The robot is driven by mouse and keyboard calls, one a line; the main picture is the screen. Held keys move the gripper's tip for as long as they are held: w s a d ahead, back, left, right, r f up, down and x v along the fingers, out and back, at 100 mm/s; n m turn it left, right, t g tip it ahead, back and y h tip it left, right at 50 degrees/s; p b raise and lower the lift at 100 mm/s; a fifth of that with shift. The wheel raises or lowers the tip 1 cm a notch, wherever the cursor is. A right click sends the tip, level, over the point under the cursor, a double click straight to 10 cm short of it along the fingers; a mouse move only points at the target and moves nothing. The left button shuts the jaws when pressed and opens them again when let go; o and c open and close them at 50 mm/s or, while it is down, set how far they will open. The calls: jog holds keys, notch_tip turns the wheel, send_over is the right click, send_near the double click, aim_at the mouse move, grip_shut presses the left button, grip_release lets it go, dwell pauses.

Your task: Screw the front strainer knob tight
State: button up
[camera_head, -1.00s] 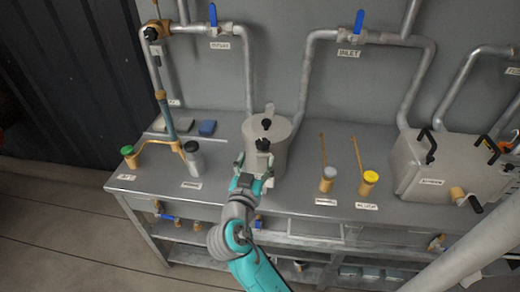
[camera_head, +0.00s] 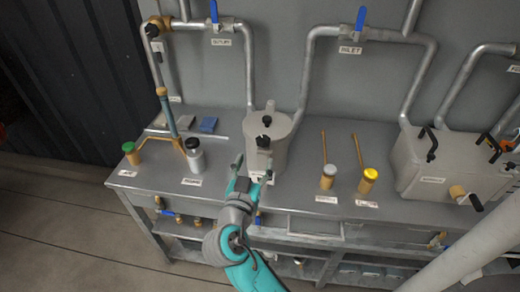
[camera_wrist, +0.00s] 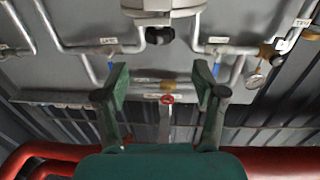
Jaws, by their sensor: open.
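The strainer (camera_head: 280,152) is a grey cylindrical pot standing upright on the bench. A black knob (camera_head: 267,121) sits on its top and the black front knob (camera_head: 263,142) is on its near side. How tight the front knob is cannot be told. My gripper (camera_head: 253,169) is open and empty, just below and in front of the front knob, apart from it. In the wrist view my gripper's two green fingers (camera_wrist: 160,80) are spread with nothing between them. The strainer's underside (camera_wrist: 160,12) and a dark knob (camera_wrist: 160,36) show at the top there.
To the left stand a green-capped fitting (camera_head: 129,148) and a black-capped bottle (camera_head: 195,156). To the right are a grey-capped (camera_head: 328,178) and a yellow-capped container (camera_head: 369,181) with upright rods. A grey box (camera_head: 430,170) stands farther right. Pipes rise behind.

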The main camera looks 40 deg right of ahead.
aim_at(261, 144)
jog(key=x, duration=1)
jog(key=shift+w+d, duration=0.15)
jog(key=shift+d, duration=0.05)
jog(key=c, duration=1.2)
